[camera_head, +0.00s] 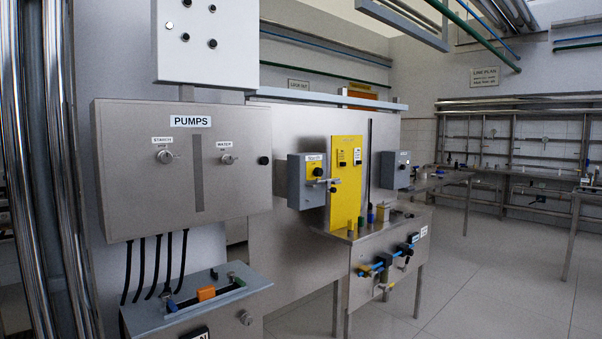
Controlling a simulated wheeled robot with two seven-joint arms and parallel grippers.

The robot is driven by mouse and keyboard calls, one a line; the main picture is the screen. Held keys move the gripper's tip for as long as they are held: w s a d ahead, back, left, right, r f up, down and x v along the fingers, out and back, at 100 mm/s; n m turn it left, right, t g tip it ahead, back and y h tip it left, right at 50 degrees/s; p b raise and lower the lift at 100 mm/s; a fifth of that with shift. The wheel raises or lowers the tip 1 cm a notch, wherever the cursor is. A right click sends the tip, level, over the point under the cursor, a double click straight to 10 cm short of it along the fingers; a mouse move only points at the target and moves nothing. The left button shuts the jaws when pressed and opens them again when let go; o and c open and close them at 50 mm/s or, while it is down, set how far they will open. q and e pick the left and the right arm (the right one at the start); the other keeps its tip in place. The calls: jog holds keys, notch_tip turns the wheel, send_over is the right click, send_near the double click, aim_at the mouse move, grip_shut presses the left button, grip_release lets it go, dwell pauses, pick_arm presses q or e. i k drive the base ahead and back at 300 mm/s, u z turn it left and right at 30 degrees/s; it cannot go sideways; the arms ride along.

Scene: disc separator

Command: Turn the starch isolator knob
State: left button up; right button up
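A dark vertical strip runs between the two knobs. The small markings around the starch knob are too fine to read. Neither of my grippers shows in the head view.
A white panel (205,50) with dark buttons hangs above the PUMPS box. Black cables drop below it to a low grey unit (195,290). A bench (385,235) with a yellow board (344,190) stands to the right. Clear floor (480,290) lies at the right.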

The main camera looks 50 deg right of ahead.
aim_at(317, 171)
jog(key=z, duration=1.5)
jog(key=i, duration=1.1)
jog(key=u, duration=0.1)
